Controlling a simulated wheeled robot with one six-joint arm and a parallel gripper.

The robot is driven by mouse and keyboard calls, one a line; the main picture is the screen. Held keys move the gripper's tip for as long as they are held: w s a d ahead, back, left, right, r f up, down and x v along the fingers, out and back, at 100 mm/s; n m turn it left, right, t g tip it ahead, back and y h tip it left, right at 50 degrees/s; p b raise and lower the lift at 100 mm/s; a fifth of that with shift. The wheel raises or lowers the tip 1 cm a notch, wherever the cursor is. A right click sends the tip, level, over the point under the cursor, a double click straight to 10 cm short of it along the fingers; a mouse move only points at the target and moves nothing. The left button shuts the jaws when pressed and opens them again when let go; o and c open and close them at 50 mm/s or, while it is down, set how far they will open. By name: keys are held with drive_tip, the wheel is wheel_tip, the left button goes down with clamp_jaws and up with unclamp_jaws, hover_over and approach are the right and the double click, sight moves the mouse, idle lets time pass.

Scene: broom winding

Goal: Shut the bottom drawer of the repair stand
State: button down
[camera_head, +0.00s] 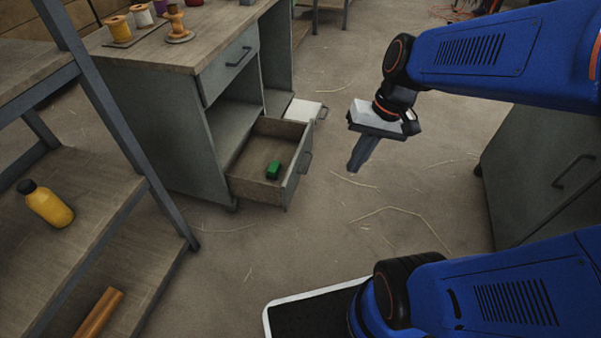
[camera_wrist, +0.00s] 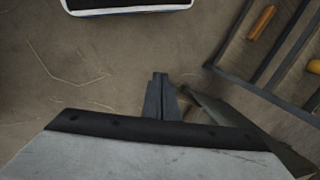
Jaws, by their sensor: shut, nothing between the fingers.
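The repair stand is a grey-green cabinet (camera_head: 175,135) with a wooden top, left of centre in the head view. Its bottom drawer (camera_head: 298,180) is pulled out, with a dark handle (camera_head: 306,162) on its front. A small green block (camera_head: 273,170) lies inside the drawer. My gripper (camera_head: 355,168) is shut and empty, pointing down, to the right of the drawer front and apart from it. In the wrist view my gripper's fingers (camera_wrist: 160,76) are together over bare floor. A grey-green panel at the right there is partly hidden by my gripper body; I cannot tell which part it is.
A top drawer (camera_head: 232,65) is shut. Spools (camera_head: 117,28) stand on the top. A pale flat piece with a handle (camera_head: 304,110) sits behind the open drawer. A shelf with a yellow bottle (camera_head: 48,205) is at left, a grey cabinet (camera_head: 545,175) at right.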

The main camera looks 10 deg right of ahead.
drive_tip(key=w+a+f+m+g+y, duration=0.2)
drive_tip(key=w+f+m+y, duration=0.75)
drive_tip(key=w+f, duration=0.85)
drive_tip(key=m+t+y, duration=0.3)
drive_tip(key=m+t, duration=0.8)
drive_tip(key=m, duration=0.1)
approach(292, 170)
drive_tip(key=x, duration=0.6)
drive_tip(key=shift+w+f, duration=0.15)
drive_tip(key=shift+w, duration=0.15)
drive_tip(key=shift+a, duration=0.15)
drive_tip(key=x, duration=2.5)
drive_tip(key=shift+a+f, duration=0.2)
drive_tip(key=shift+a, duration=0.2)
drive_tip(key=shift+w+a, duration=0.1)
